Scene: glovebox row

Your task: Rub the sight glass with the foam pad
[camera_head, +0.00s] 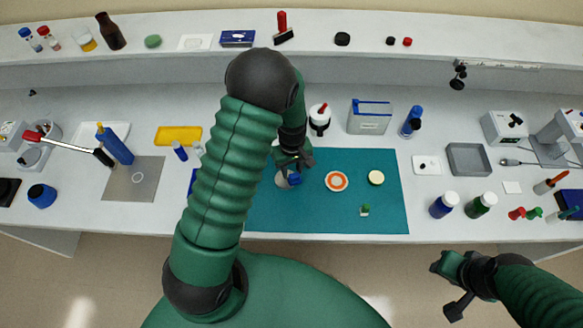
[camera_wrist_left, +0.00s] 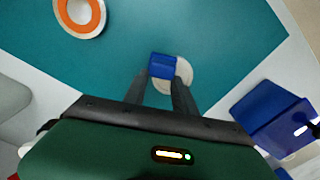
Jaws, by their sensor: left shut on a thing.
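My left gripper (camera_head: 290,170) is over the left part of the teal mat (camera_head: 330,218), shut on a small blue block (camera_wrist_left: 163,66), which looks like the foam pad. The blue block also shows in the head view (camera_head: 295,179). A pale round disc (camera_wrist_left: 184,73), possibly the sight glass, lies on the mat under and beside the block; it also shows in the head view (camera_head: 281,180). The block overlaps the disc, but I cannot tell whether they touch. My right gripper (camera_head: 452,285) hangs in front of the bench, away from the mat; its finger opening is unclear.
An orange-ringed white disc (camera_head: 337,181), a cream disc (camera_head: 376,177) and a small green-topped item (camera_head: 364,210) are on the mat. A blue box (camera_wrist_left: 272,112) stands beside the mat. Blue (camera_head: 442,205) and green (camera_head: 481,205) bottles stand to the right. The mat's front right is mostly clear.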

